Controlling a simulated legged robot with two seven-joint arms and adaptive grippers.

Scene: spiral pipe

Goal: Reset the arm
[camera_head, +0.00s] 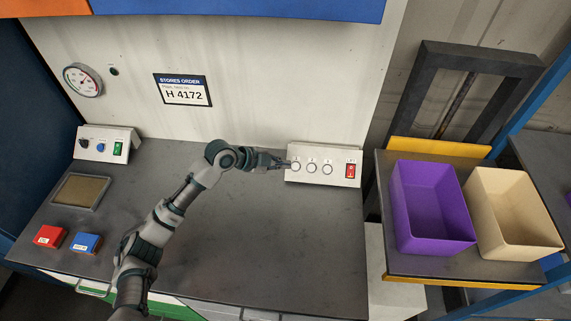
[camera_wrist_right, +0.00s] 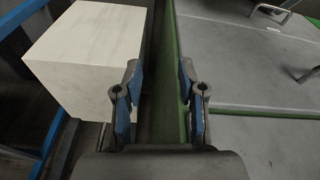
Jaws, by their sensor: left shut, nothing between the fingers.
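My left arm reaches in from the bottom left of the head view, over the grey workbench (camera_head: 270,240). Its gripper (camera_head: 287,164) is shut and empty, with its tips at the left end of the white button panel (camera_head: 320,175), close to the leftmost round button. I cannot tell whether the tips touch it. The panel has several round buttons and a red switch (camera_head: 350,171). My right gripper (camera_wrist_right: 160,90) shows in the right wrist view, with its two blue-padded fingers apart and nothing between them. It does not show in the head view.
A second control box (camera_head: 105,145), a framed pad (camera_head: 81,191), a red block (camera_head: 49,236) and a blue block (camera_head: 86,243) are on the bench's left. A purple bin (camera_head: 432,205) and a cream bin (camera_head: 514,213) stand at right. The bench's front right is clear.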

